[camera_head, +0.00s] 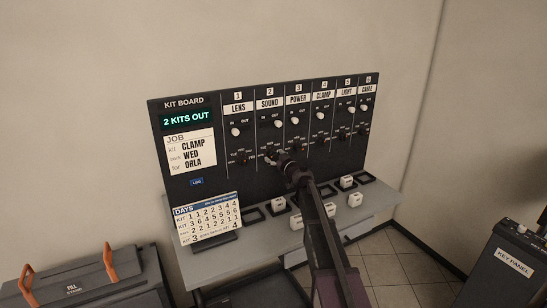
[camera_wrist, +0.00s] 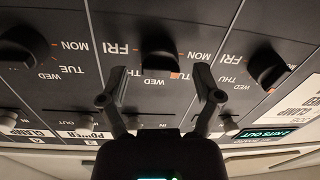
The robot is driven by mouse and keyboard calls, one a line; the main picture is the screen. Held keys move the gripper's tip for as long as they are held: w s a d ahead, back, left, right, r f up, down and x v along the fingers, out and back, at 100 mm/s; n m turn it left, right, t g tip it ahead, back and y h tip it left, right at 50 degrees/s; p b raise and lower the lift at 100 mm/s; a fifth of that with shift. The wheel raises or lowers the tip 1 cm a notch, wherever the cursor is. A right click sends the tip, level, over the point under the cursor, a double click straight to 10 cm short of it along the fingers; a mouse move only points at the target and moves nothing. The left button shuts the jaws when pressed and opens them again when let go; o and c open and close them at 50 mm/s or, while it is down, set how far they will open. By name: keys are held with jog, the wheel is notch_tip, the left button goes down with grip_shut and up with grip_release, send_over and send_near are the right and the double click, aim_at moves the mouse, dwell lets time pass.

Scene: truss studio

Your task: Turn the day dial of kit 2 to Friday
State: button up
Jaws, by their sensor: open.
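The kit board (camera_head: 180,155) stands upright with six numbered columns, and kit 2 is labelled SOUND (camera_head: 268,103). In the wrist view the board appears upside down. The kit 2 day dial (camera_wrist: 160,60) is a black knob in the middle, with FRI, THU, TUE and MON printed around it. I cannot tell for sure which day it points to. My gripper (camera_wrist: 160,82) is open, with one finger on each side of this dial, apparently clear of it. In the head view my gripper (camera_head: 275,158) is in front of the kit 2 dial and partly hides it.
Neighbouring dials, kit 1 (camera_wrist: 267,60) and kit 3 (camera_wrist: 20,45), stand close on either side. White in/out knobs (camera_head: 278,124) sit above the dials. A shelf (camera_head: 355,215) below holds white blocks and a DAYS card (camera_head: 207,218). A key panel (camera_head: 515,260) stands at right.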

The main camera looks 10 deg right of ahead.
jog(key=shift+w+a, duration=0.1)
jog(key=shift+w, duration=0.15)
jog(key=shift+a, duration=0.1)
jog(key=c, duration=1.1)
jog(key=shift+c, duration=0.2)
